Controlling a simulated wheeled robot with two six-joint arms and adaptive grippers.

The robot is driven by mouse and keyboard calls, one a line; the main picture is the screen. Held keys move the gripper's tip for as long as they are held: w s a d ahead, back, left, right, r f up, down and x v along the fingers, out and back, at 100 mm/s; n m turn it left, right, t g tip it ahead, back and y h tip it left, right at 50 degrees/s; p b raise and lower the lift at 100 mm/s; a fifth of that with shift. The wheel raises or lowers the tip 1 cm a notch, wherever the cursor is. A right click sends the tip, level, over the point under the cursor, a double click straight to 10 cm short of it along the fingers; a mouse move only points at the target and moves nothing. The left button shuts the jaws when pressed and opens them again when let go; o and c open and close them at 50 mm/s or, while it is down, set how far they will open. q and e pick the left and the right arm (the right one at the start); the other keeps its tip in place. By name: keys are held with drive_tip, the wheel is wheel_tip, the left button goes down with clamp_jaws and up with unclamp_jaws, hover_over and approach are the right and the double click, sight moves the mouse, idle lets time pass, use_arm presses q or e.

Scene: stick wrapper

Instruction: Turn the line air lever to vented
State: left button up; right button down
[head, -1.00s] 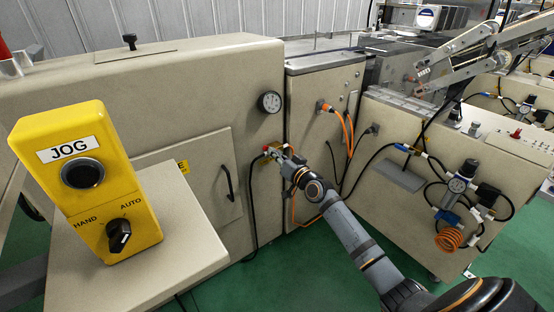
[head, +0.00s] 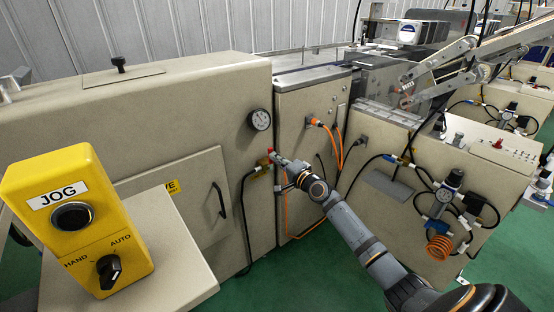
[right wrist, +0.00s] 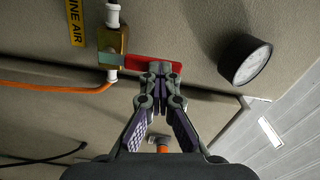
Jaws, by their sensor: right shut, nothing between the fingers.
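The line air lever (right wrist: 150,62) is a red handle on a brass valve body (right wrist: 113,45). In the right wrist view it points right, across the line of the white fittings. In the head view its red end (head: 270,151) is small, above the brass valve. A yellow label (right wrist: 75,32) ending in "INE AIR" is beside the valve. My right gripper (right wrist: 158,70) is shut and empty. Its fingertips overlap the lever's lower edge in the wrist view; I cannot tell whether they touch. My left gripper is not in view.
A round gauge (right wrist: 245,64) is on the same panel near the gripper. An orange hose (right wrist: 50,88) and a black cable (head: 245,205) run close to the valve. The yellow JOG box (head: 75,220) stands at left. Green floor is open at lower right.

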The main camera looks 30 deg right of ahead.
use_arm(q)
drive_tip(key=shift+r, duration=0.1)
use_arm(e)
drive_tip(key=shift+w+d+r+m, duration=0.15)
drive_tip(key=shift+r+m, duration=0.2)
drive_tip(key=shift+m, duration=0.75)
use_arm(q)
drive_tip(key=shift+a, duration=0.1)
use_arm(e)
drive_tip(key=shift+r, duration=0.1)
drive_tip(key=c, duration=2.1)
unclamp_jaws()
drive_tip(key=o, duration=0.5)
drive_tip(key=shift+c, duration=0.2)
drive_tip(key=shift+o, duration=1.3)
drive_tip(key=shift+w, duration=0.3)
drive_tip(key=o, duration=0.5)
drive_tip(key=shift+w+a+f, duration=0.25)
drive_tip(key=shift+w+f, duration=0.55)
drive_tip(key=shift+f, duration=0.05)
drive_tip(key=shift+c, duration=0.2)
drive_tip(key=shift+o, duration=1.3)
drive_tip(key=o, duration=0.4)
drive_tip(key=shift+s+d, duration=0.1)
drive_tip(key=shift+s, duration=0.15)
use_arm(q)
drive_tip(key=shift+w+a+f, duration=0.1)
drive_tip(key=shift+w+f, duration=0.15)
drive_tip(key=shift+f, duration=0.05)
